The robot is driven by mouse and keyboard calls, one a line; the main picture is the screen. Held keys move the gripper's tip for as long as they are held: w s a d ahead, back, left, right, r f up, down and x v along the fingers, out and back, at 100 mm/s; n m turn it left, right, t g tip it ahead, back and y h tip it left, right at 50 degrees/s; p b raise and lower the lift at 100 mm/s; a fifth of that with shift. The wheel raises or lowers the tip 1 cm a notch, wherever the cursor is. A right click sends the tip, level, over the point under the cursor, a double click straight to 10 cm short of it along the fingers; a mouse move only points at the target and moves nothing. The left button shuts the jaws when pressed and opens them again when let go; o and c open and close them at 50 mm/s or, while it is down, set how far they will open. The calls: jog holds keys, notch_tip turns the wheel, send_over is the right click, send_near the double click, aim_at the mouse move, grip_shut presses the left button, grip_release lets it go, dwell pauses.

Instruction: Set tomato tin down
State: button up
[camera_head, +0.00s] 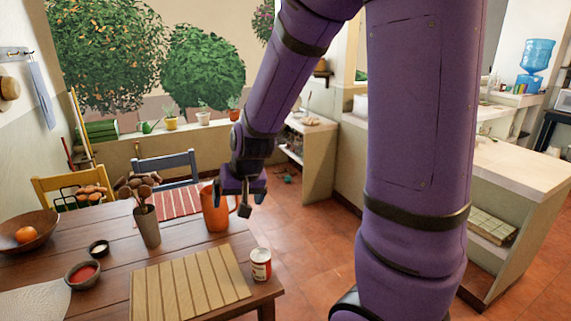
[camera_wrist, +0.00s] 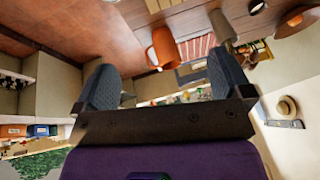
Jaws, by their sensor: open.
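A small red and white tomato tin (camera_head: 261,264) stands upright on the right part of the wooden table (camera_head: 195,247), near its right edge. It stands just right of a slatted wooden mat (camera_head: 190,285). My gripper (camera_head: 245,207) is open and empty, raised above the far right part of the table, beyond the tin and apart from it. In the head view my gripper overlaps an orange pitcher (camera_head: 215,212). In the wrist view the two fingers (camera_wrist: 165,85) are spread wide with nothing between them, and I cannot make out the tin there.
The orange pitcher also shows in the wrist view (camera_wrist: 163,48). A grey cup of brown stems (camera_head: 147,228), small bowls (camera_head: 82,274) and a wooden bowl with an orange fruit (camera_head: 28,238) stand on the left. Chairs (camera_head: 167,165) stand behind the table. Open floor (camera_head: 310,240) lies to the right.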

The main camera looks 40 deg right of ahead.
jog(key=s+a+r+n, duration=0.3)
jog(key=s+r+n, duration=0.1)
jog(key=s+r, duration=1.2)
jog(key=s, duration=0.4)
jog(key=shift+s+r, duration=0.25)
jog(key=shift+r, duration=0.15)
jog(key=shift+a, duration=0.1)
